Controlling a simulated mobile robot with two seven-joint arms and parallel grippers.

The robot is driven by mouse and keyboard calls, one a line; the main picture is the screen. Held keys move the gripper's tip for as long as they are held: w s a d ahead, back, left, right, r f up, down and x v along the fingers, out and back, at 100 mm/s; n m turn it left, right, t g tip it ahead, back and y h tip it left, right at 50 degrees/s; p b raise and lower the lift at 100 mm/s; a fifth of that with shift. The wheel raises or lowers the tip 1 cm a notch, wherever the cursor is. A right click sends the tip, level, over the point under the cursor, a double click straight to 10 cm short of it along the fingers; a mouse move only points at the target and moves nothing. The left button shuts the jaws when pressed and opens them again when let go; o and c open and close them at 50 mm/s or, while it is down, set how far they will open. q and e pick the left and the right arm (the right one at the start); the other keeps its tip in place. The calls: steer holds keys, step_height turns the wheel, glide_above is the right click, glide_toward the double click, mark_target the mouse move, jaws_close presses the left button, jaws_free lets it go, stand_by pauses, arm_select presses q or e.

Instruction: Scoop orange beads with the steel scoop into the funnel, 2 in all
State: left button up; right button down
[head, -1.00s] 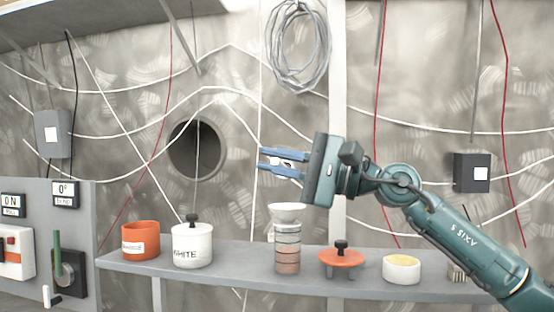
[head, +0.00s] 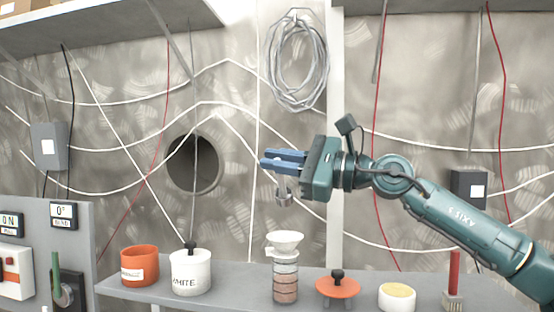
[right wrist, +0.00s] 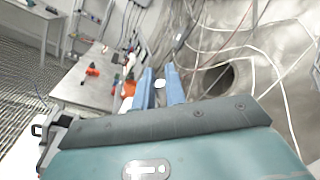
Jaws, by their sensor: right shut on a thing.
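My right gripper (head: 268,164) is shut on the steel scoop (head: 284,192), which hangs below the blue fingers, its bowl low. I cannot tell whether the scoop holds beads. The white funnel (head: 285,240) sits on a clear layered cylinder (head: 286,280); the scoop appears above it in the head view, apart from it. The open orange pot (head: 140,262) stands at the left of the shelf; its contents are hidden. In the right wrist view, a small pale piece (right wrist: 160,84) shows between the fingers. My left gripper is out of view.
A lidded white pot (head: 190,272) stands beside the orange pot. Right of the funnel are an orange lid (head: 338,289) on a stand, a white dish (head: 397,299) with a yellow top, and a red stick (head: 454,272) in a block. A control panel (head: 85,225) stands left.

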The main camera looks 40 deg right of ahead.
steer(key=shift+w+d+r+m+p, duration=0.2)
steer(key=shift+d+r+m+p, duration=0.1)
steer(key=shift+r+m+p, duration=0.35)
steer(key=shift+w+d+m+h, duration=0.4)
steer(key=shift+w+d+m, duration=0.25)
steer(key=shift+m, duration=0.2)
steer(key=shift+w+d+r+m+g+h, duration=0.2)
steer(key=shift+w+d+r+m, duration=0.3)
steer(key=shift+d+m, duration=0.45)
steer(key=shift+w+d+r+m+g+h, duration=0.2)
steer(key=shift+w+d+r+m, duration=0.15)
steer(key=shift+w+d+m, duration=0.55)
steer(key=shift+w+d+r+m+g+h, duration=0.15)
steer(key=shift+w+d+r+m, duration=0.3)
steer(key=shift+m, duration=0.8)
steer(key=shift+r, duration=2)
steer(key=shift+d, duration=0.1)
